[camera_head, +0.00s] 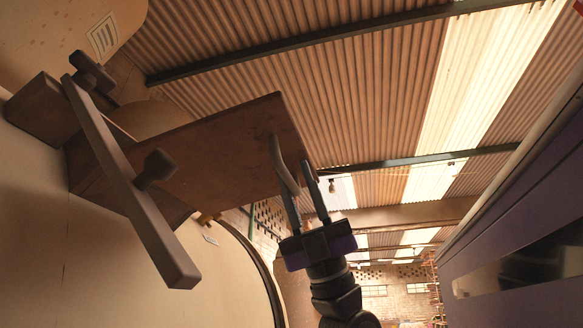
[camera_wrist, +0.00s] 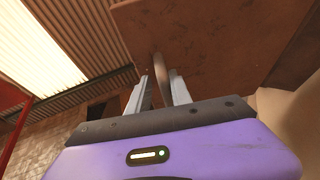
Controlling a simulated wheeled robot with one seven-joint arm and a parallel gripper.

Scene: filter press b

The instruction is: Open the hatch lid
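The hatch lid (camera_head: 215,150) is a flat brown rectangular plate at the upper middle of the head view. It stands tilted, its right end out from the pale rounded body. Its underside or outer face fills the top right of the wrist view (camera_wrist: 225,40). A grey bar handle (camera_head: 283,168) sticks out from the lid near its right edge; it also shows in the wrist view (camera_wrist: 157,78). My gripper (camera_head: 297,178) is at the handle with its fingers apart and the handle between them. I cannot tell whether either finger touches it.
A long dark bar (camera_head: 130,185) with knobs crosses in front of the lid at left. The pale rounded body (camera_head: 70,240) fills the lower left. A purple structure (camera_head: 520,235) stands at right. Open room shows between it and the lid.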

